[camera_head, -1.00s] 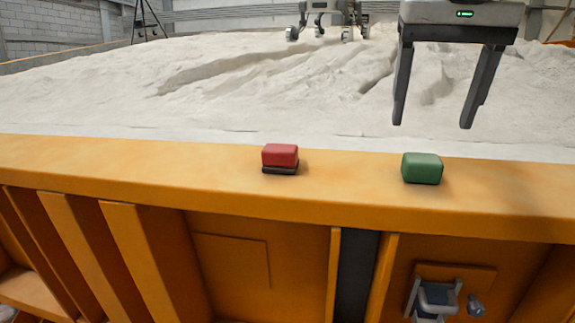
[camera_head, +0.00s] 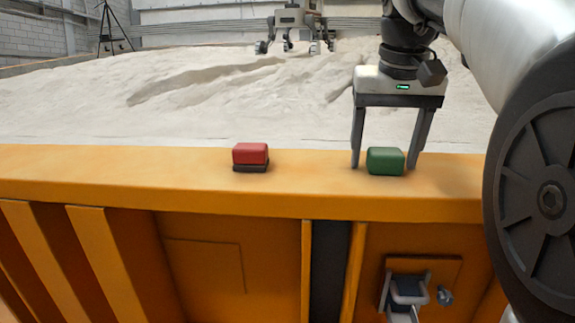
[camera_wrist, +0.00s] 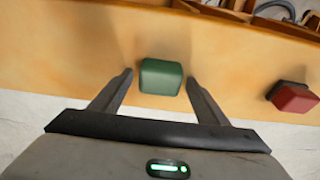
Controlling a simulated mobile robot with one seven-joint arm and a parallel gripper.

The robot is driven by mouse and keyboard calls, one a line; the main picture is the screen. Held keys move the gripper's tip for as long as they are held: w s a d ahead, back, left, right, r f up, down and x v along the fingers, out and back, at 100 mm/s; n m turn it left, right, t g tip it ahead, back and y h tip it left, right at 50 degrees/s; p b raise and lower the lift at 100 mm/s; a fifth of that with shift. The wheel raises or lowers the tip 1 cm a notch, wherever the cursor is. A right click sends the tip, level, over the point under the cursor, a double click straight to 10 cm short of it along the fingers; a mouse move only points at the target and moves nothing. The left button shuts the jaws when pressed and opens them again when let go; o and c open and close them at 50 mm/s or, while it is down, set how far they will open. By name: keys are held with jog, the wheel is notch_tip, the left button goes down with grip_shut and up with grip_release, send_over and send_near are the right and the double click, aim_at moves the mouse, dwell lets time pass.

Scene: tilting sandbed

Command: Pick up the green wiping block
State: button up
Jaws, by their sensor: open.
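The green wiping block (camera_head: 385,161) sits on the flat top of the orange sandbed rim. My gripper (camera_head: 385,166) is open and points down, with one finger to the left of the block and the other to its right. In the wrist view the green block (camera_wrist: 160,77) lies between the tips of my gripper (camera_wrist: 160,78), with a gap on each side. No finger visibly touches it.
A red block with a dark base (camera_head: 250,157) sits on the orange rim (camera_head: 130,175) to the left. Pale sand (camera_head: 200,95) lies behind the rim. A small rover (camera_head: 292,22) stands on the sand at the back. A latch (camera_head: 407,290) is on the front wall below.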

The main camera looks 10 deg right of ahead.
aim_at(386, 150)
jog(key=shift+s, duration=0.15)
jog(key=c, duration=1.1)
jog(key=shift+r, duration=0.1)
notch_tip(386, 150, up, 10)
jog(key=p, duration=0.2)
jog(key=shift+p, duration=0.35)
jog(key=o, duration=0.5)
jog(key=shift+c, duration=0.2)
jog(key=c, duration=0.4)
